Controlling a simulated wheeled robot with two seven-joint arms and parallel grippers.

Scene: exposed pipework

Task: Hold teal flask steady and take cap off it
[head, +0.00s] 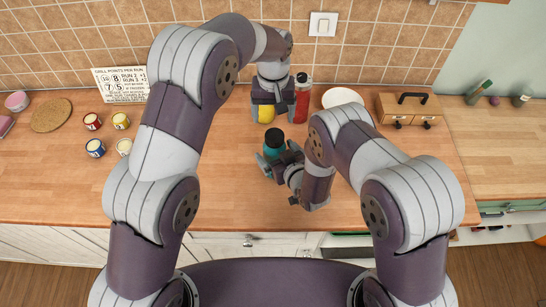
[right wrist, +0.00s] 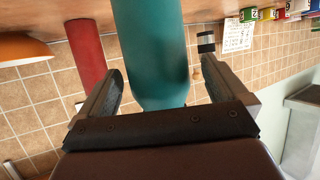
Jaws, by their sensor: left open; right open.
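The teal flask (head: 273,149) stands on the wooden counter with its dark cap (head: 274,135) on top. My right gripper (head: 276,160) is open at the flask's near side. In the right wrist view the teal flask (right wrist: 152,45) lies between the two spread fingers (right wrist: 155,88), with a gap visible on each side. My left gripper (head: 268,103) is open, pointing down behind the flask and apart from its cap. A yellow object (head: 266,114) shows between the left fingers; I cannot tell whether they touch it.
A red flask (head: 302,101) with a dark cap stands right beside my left gripper. A white plate (head: 342,97) and a wooden box (head: 409,108) are farther right. Several small jars (head: 95,147) and a cork mat (head: 50,115) sit at left. The front counter is clear.

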